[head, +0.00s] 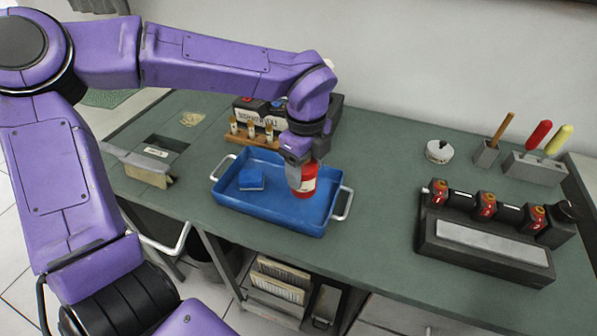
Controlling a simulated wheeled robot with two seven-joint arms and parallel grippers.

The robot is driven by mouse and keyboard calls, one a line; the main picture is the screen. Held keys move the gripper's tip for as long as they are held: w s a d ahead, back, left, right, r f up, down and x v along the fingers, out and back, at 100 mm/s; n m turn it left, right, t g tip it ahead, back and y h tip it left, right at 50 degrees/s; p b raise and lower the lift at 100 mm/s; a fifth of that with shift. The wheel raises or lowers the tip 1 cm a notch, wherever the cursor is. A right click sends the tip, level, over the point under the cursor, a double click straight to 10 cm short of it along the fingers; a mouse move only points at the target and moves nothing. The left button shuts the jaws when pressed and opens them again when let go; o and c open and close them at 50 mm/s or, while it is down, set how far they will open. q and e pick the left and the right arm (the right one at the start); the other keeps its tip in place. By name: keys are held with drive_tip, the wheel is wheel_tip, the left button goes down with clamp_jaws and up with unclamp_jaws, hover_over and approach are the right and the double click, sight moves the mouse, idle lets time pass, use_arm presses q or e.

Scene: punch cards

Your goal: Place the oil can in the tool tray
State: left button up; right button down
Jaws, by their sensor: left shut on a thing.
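The oil can (308,181) is a small red can with a pale label. The tool tray (262,209) is a blue tray with a white handle at each end, on the green table. My left gripper (301,166) points down over the right part of the tray and is shut on the oil can. The can is upright over the tray's right part; I cannot tell whether its base touches the tray floor. The gripper hides the top of the can. My right gripper does not show.
A wooden rack of small bottles (250,133) and a dark box stand behind the tray. A brush (147,168) lies at left. The tabletop between tray and stand is clear.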

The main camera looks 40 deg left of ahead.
use_arm(q)
drive_tip(key=f, duration=0.2)
drive_tip(key=w+a+f, duration=0.1)
drive_tip(key=f, duration=0.1)
drive_tip(key=a+f, duration=0.1)
drive_tip(key=f, duration=0.1)
drive_tip(key=shift+w+a+p, duration=0.2)
drive_tip(key=shift+w+p, duration=0.05)
drive_tip(key=shift+p, duration=0.15)
drive_tip(key=shift+w+f, duration=0.1)
drive_tip(key=shift+f, duration=0.2)
drive_tip(key=shift+f, duration=0.2)
drive_tip(key=o, duration=1.2)
wheel_tip(320, 180, up, 12)
drive_tip(key=shift+r+b, duration=0.25)
drive_tip(key=shift+b, duration=0.3)
